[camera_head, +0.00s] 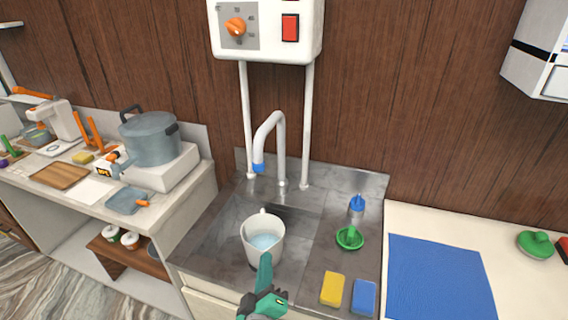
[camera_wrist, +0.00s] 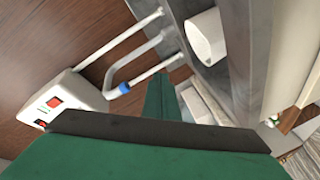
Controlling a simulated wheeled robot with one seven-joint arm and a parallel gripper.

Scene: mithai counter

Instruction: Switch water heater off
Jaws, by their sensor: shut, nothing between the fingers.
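The water heater (camera_head: 265,47) is a white box on the wooden wall above the sink, cut off by the top of the head view. It has an orange knob (camera_head: 236,27) on a grey panel and a red rocker switch (camera_head: 290,28). Whether the switch is on or off cannot be told. In the wrist view the heater (camera_wrist: 62,105) is at the left, with its red switch (camera_wrist: 53,102) visible. My green gripper (camera_head: 264,272) is shut and empty, in front of the sink and well below the heater. It also fills the lower wrist view (camera_wrist: 165,100).
Two white pipes (camera_head: 308,120) run down from the heater beside a curved faucet (camera_head: 270,135). A white jug (camera_head: 263,240) with water stands in the sink (camera_head: 215,235). A pot (camera_head: 150,138) stands at the left, a blue mat (camera_head: 440,280) lies at the right.

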